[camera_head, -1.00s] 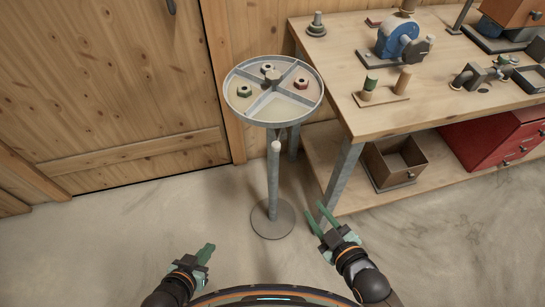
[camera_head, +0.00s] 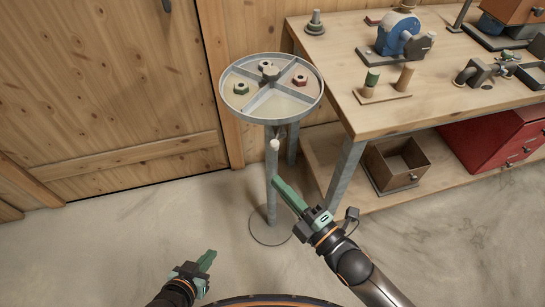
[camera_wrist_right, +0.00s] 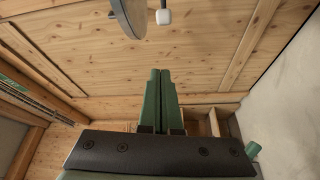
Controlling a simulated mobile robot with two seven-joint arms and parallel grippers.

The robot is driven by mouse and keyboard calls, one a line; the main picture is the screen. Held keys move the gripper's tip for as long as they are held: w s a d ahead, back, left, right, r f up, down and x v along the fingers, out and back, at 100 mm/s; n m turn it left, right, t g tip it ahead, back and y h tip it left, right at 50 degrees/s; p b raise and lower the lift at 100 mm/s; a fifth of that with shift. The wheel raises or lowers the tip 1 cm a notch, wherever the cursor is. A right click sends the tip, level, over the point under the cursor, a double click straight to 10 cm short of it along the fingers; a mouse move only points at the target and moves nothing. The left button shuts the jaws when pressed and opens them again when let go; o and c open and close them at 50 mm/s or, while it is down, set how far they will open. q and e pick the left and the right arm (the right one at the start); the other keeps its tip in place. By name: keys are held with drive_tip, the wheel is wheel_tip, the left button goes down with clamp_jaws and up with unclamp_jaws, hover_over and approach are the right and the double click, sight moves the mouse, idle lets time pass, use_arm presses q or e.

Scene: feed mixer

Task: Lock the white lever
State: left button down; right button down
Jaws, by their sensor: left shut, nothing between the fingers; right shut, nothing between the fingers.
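The white lever (camera_head: 275,146) shows as a small white knob under the round tray on the grey stand. In the right wrist view the white lever's tip (camera_wrist_right: 163,17) is near the top edge, beside part of the tray. My right gripper (camera_head: 278,183) has its green fingers together and empty, pointing up toward the lever. It is below the knob in the head view and appears apart from it. The closed fingers (camera_wrist_right: 160,73) also show in the right wrist view. My left gripper (camera_head: 210,255) is shut and empty, low in the picture, well away from the stand.
The round tray (camera_head: 238,110) has compartments holding several nuts. Its stand has a round base (camera_head: 265,233) on the floor. A wooden workbench (camera_head: 385,118) with tools stands close on the right, with a box (camera_head: 385,175) on its lower shelf. The floor at left is clear.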

sight(277, 137)
drive_tip(key=f+x, duration=0.1)
drive_tip(key=x, duration=0.9)
drive_tip(key=shift+w+d+r, duration=0.1)
drive_tip(key=shift+w+d, duration=0.25)
drive_tip(key=shift+d, duration=0.6)
drive_tip(key=shift+w+d, duration=0.3)
drive_tip(key=shift+d, duration=0.65)
drive_tip(key=shift+d, duration=0.1)
